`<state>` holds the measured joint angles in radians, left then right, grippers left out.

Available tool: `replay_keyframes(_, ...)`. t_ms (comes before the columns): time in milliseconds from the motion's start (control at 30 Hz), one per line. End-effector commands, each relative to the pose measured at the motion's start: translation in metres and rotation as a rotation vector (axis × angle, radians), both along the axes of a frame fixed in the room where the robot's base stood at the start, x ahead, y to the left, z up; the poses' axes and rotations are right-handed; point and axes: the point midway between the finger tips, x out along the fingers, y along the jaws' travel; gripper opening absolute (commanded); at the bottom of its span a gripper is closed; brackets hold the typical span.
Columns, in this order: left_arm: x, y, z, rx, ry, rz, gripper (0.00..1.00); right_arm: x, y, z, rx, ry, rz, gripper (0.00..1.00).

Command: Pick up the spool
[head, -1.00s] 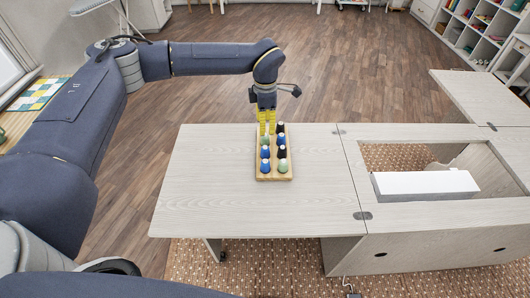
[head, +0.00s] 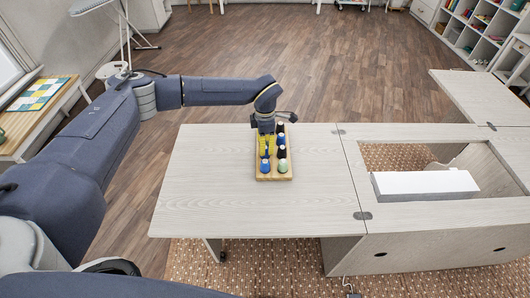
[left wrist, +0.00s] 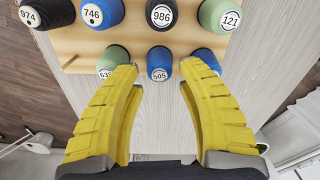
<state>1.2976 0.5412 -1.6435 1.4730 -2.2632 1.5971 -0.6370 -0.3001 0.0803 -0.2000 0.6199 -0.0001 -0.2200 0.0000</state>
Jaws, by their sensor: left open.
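A wooden rack (head: 273,177) on the table holds several spools in two rows. In the left wrist view the near row has a blue spool labelled 505 (left wrist: 159,64), a green one (left wrist: 113,58) to its left and a partly covered blue one (left wrist: 208,59) to its right. The far row shows black 974 (left wrist: 46,12), blue 746 (left wrist: 97,14), black 986 (left wrist: 160,14) and green 121 (left wrist: 220,14). My left gripper (head: 265,151) has yellow fingers, open and empty, at the rack's left row. Spool 505 shows between its fingertips (left wrist: 158,72). The gripper hides some spools in the head view. Which spool is meant is not shown.
The pale table top (head: 215,190) is clear around the rack. To the right is an opening with a white block (head: 425,184) in it. Neighbouring spools stand close beside my fingertips.

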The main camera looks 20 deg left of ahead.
Motion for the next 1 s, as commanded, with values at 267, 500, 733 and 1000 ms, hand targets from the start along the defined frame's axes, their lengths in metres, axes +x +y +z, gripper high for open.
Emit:
replay_keyframes(267, 0.000, 0.000, -0.034, 0.000, 0.001, 0.001, 0.38, 0.000, 0.000, 0.000, 0.000, 0.000, 0.000, 0.44)
replay_keyframes(500, 0.001, 0.000, -0.037, 0.000, 0.001, 0.000, 0.38, 0.000, 0.000, 0.000, 0.000, 0.000, 0.000, 0.44)
replay_keyframes(733, 0.001, 0.000, -0.037, 0.000, 0.001, 0.000, 0.20, 0.000, 0.000, 0.000, 0.000, 0.000, 0.000, 0.44)
replay_keyframes(1000, 0.001, 0.000, -0.037, 0.000, 0.001, 0.000, 0.04, 0.000, 0.000, 0.000, 0.000, -0.001, 0.000, 0.44)
